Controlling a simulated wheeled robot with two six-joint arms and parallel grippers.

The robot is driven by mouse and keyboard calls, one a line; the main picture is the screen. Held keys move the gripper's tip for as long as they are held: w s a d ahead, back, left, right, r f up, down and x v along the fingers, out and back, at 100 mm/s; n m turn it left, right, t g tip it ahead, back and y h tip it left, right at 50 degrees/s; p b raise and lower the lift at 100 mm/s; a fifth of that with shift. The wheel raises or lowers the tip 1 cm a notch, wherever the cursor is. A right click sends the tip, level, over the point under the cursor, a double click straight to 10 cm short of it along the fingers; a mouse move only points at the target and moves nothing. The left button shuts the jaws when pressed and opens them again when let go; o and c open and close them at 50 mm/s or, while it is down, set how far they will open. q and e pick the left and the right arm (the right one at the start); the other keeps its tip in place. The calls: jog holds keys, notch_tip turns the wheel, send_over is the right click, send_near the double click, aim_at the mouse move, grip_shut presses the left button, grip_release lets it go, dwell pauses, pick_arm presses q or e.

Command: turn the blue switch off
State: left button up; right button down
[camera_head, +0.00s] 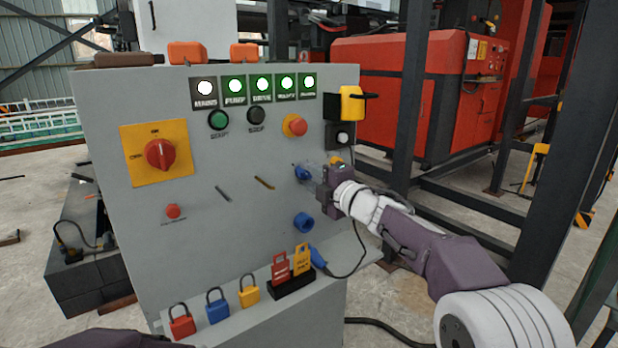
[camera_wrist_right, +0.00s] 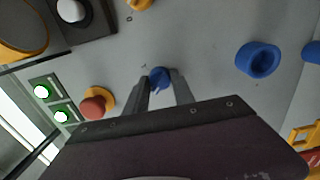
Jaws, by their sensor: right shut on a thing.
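The blue switch (camera_head: 302,174) is a small knob on the front of the grey control panel (camera_head: 235,240). My right gripper (camera_head: 310,173) reaches it from the right, and its fingers are shut on the switch. In the right wrist view the blue switch (camera_wrist_right: 159,76) sits between the two fingertips (camera_wrist_right: 163,85), which partly cover it. I cannot read its exact setting. My left gripper is out of view; only a dark part of my left arm shows at the bottom left.
A blue socket (camera_head: 303,222) sits below the switch, and a red emergency button (camera_head: 295,126) above it. A red rotary switch (camera_head: 160,154) on a yellow plate is at the left. Padlocks (camera_head: 217,307) and tags (camera_head: 291,264) stand on the lower ledge. Dark steel posts (camera_head: 405,100) stand at the right.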

dwell(0.4)
jog(key=c, duration=1.1)
grip_release()
jog(key=shift+o, duration=0.2)
jog(key=v, duration=0.9)
